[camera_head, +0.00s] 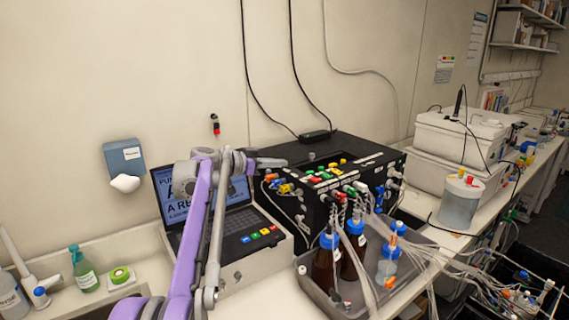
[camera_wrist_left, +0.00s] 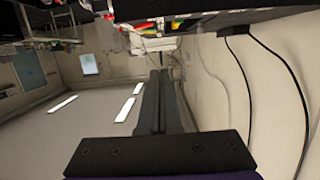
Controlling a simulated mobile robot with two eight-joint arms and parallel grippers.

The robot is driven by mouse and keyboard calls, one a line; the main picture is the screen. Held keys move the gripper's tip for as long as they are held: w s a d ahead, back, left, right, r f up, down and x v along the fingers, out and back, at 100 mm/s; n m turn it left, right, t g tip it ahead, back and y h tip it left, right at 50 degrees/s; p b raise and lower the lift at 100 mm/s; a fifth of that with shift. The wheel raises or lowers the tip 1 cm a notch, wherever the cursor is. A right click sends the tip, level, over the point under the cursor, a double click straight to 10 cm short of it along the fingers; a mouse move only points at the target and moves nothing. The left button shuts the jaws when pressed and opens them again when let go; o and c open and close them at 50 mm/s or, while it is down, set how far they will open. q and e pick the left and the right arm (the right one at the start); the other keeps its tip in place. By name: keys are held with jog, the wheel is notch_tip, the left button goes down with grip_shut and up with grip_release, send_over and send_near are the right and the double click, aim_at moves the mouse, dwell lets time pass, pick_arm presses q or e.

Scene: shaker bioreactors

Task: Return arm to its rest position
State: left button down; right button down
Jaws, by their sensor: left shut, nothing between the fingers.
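My left arm (camera_head: 192,235), purple and grey, rises from the bottom of the head view in front of the laptop (camera_head: 245,215). My left gripper (camera_head: 280,162) is at the top of the arm and points right, towards the upper left part of the black control box (camera_head: 345,150). I cannot tell whether it touches the box. In the left wrist view the two dark fingers (camera_wrist_left: 158,75) lie together, shut with nothing between them. The arm and gripper hide part of the laptop screen. My right gripper is in neither view.
Brown bottles with blue caps (camera_head: 324,262) stand in a grey tray (camera_head: 420,262) with many tubes. A green bottle (camera_head: 84,272) and a tape roll (camera_head: 120,275) are at lower left. White boxes (camera_head: 440,140) stand at right. The wall above is mostly clear, with hanging cables.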

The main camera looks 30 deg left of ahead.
pick_arm(q)
jog(key=shift+w, duration=0.1)
jog(key=s+d+f+n+g, duration=0.1)
jog(key=s+d+f+g, duration=0.1)
jog(key=s+d+f, duration=0.4)
jog(key=s+d+f+g+y, duration=0.1)
jog(key=s+d+f+g, duration=0.15)
jog(key=d, duration=0.55)
jog(key=s+d+f+n+g, duration=0.1)
jog(key=s+d+f+g, duration=0.1)
jog(key=s+d+f, duration=0.45)
jog(key=s+d+f+n+y, duration=0.1)
jog(key=s+d+f+y, duration=0.1)
jog(key=s+f, duration=0.6)
jog(key=s+d+f+n+g+y, duration=0.1)
jog(key=s+d+f, duration=0.3)
jog(key=s+f, duration=0.5)
jog(key=s+y, duration=0.1)
jog(key=s, duration=0.2)
jog(key=shift+s+d+n+y, duration=0.15)
jog(key=shift+s+n+y, duration=0.15)
jog(key=shift+s+n, duration=0.1)
jog(key=shift+f+g, duration=0.1)
jog(key=shift+g, duration=0.15)
